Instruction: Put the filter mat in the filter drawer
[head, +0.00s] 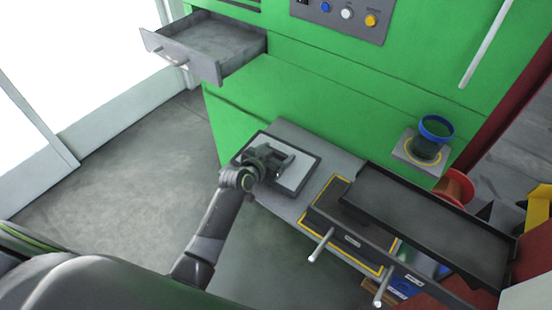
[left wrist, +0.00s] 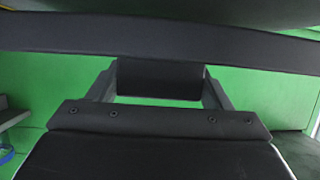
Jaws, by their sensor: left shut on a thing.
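The filter mat (head: 295,176), a pale square panel in a dark frame, is at the left end of the grey ledge. I cannot tell whether it touches the ledge. My left gripper (head: 280,163) is over it and shut on it, hiding part of it. In the left wrist view a dark bar (left wrist: 160,42), seemingly the mat's edge, crosses beyond my left fingers (left wrist: 158,78). The grey filter drawer (head: 219,71) is pulled out from the green machine at upper left and looks empty inside. My right gripper is not in view.
The grey ledge (head: 292,133) runs along the green machine (head: 300,90). To the right are a black tray (head: 430,222), a yellow-outlined dark box with a handle (head: 345,230), and a blue-rimmed cup (head: 433,138) on a pad. Floor at left is clear.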

